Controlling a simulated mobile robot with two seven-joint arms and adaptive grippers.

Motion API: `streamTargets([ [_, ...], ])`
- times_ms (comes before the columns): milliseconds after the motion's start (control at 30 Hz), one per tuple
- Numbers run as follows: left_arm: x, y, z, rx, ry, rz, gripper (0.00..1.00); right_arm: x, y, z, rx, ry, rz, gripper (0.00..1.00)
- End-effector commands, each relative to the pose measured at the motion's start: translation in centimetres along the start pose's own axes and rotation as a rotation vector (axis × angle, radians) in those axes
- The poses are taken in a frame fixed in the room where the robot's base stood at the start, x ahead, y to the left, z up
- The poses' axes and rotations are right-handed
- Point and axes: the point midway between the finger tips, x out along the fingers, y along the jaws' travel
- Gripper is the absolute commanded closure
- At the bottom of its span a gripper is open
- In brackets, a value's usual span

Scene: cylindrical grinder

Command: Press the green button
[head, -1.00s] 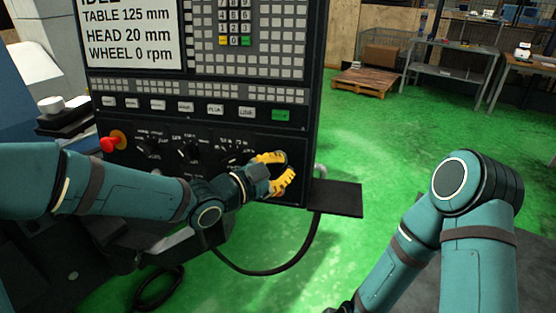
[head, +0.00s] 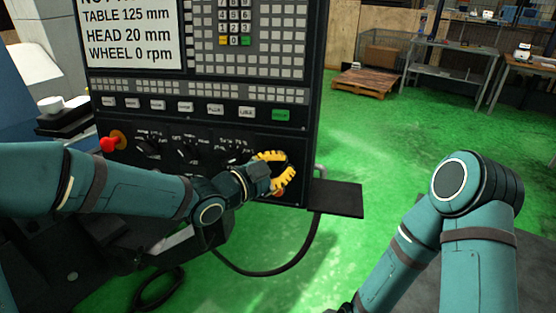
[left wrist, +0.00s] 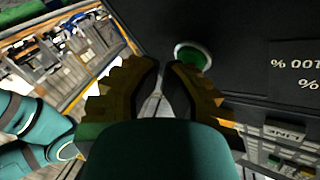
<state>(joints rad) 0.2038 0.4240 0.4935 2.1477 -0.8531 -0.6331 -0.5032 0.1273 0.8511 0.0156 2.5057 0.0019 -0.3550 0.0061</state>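A round green button (left wrist: 193,57) with a pale ring is on the dark control panel (left wrist: 245,60) in the left wrist view, just beyond my fingertips. In the head view my left gripper (head: 289,164) is at the panel's lower right corner and hides the spot behind it. Its yellow and black fingers look drawn together with nothing held; they also show in the left wrist view (left wrist: 161,66). The tips are very close to the panel; I cannot tell whether they touch. My right gripper is out of view.
A red knob (head: 109,144) is at the panel's left, with several dials between. The screen (head: 133,35) shows text. A dark shelf (head: 337,198) juts out at the lower right, above a hanging cable (head: 270,272). Green floor is open beyond.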

Motion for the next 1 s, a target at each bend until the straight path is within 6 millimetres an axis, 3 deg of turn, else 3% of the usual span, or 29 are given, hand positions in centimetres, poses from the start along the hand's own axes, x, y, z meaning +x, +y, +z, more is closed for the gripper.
streamTargets([
  [1000, -1.8, 1.0, -1.0, 0.002, 0.0, 0.0, 1.0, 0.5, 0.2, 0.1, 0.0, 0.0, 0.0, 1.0],
])
